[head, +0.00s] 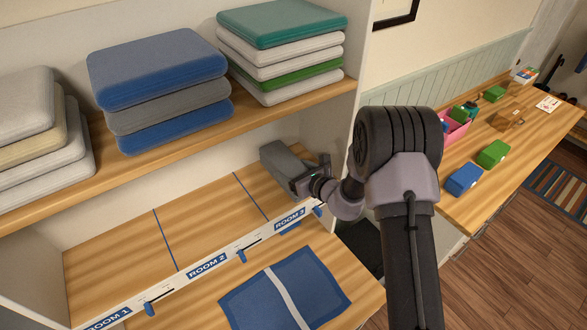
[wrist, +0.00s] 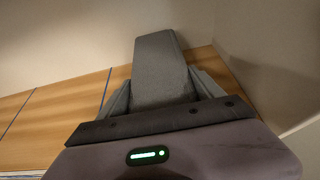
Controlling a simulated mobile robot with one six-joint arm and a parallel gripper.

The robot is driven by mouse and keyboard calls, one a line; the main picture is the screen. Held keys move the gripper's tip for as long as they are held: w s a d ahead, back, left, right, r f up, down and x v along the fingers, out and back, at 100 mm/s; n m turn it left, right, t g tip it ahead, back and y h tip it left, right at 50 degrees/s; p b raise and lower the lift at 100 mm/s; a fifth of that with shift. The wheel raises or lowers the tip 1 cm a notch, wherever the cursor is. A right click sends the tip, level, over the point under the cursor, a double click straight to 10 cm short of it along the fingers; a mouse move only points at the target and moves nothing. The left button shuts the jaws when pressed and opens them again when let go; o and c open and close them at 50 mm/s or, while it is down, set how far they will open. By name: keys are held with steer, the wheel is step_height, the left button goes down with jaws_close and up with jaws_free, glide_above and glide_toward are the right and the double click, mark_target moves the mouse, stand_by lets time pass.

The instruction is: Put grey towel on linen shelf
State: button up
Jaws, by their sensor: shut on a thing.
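The grey towel (head: 284,163) is a folded grey block in the right end of the lower shelf. My gripper (head: 308,182) is shut on its near end. In the wrist view the towel (wrist: 160,65) sticks out ahead between my two fingers (wrist: 163,100), toward the back wall. The linen shelf (head: 115,235) is a wooden board split by blue lines, with a front strip labelled ROOM 1, ROOM 2 and another ROOM label at the right. The towel is over the rightmost section. Whether it rests on the board I cannot tell.
An upper shelf (head: 190,143) holds stacks of folded towels: beige and grey, blue and grey (head: 160,90), and teal, white and green (head: 285,50). A blue mat with a pale stripe (head: 285,292) lies in front. The shelf's right side wall is close to my gripper. A right-hand counter (head: 500,150) holds small boxes.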

steer(key=shift+s+f, duration=0.1)
steer(key=o, duration=2.1)
